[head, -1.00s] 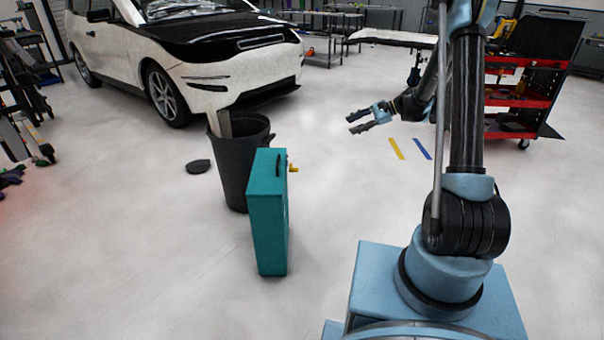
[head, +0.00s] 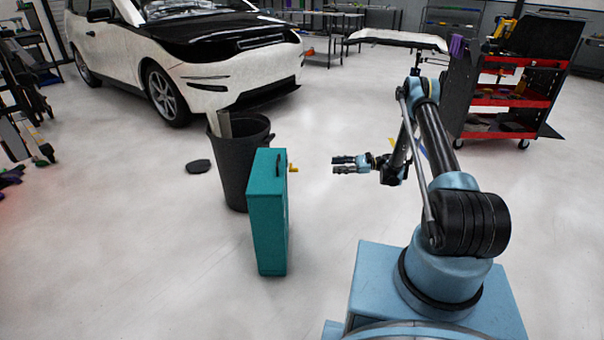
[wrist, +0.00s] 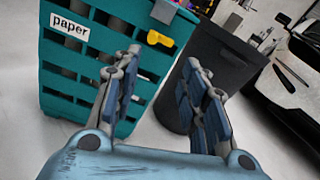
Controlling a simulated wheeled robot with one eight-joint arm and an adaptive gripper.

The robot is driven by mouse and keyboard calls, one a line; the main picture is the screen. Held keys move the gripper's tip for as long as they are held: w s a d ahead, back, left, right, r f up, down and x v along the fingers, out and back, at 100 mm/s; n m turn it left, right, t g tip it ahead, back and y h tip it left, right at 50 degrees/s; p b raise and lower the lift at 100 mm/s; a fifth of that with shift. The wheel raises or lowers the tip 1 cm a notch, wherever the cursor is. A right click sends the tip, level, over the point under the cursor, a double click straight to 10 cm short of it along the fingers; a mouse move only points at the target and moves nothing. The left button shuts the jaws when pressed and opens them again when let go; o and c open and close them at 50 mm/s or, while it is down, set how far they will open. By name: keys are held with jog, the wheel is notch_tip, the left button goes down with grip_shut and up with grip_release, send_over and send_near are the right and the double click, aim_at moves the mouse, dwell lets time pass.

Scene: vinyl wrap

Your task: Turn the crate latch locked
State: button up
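The crate (head: 267,215) is a tall teal box standing upright on the floor in the head view. In the wrist view the crate (wrist: 75,80) shows slatted sides and a white "paper" label (wrist: 69,25). The yellow latch (head: 293,168) sticks out from its upper right side; it also shows near the top edge in the wrist view (wrist: 160,39). My gripper (head: 343,164) is to the right of the latch, apart from it, pointing toward it. In the wrist view my gripper (wrist: 163,70) has its fingers spread with nothing between them.
A dark bin (head: 230,165) stands right behind the crate, with a board in it. A dark flat piece (head: 198,166) lies on the floor. A white car (head: 190,60) is at the back left and a red tool cart (head: 510,95) at the right. Floor between crate and arm is clear.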

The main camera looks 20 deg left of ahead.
jog(key=s+f+x, duration=0.1)
jog(key=x, duration=1.7)
jog(key=shift+d+f, duration=0.2)
jog(key=shift+f, duration=0.2)
jog(key=shift+c, duration=0.6)
grip_shut()
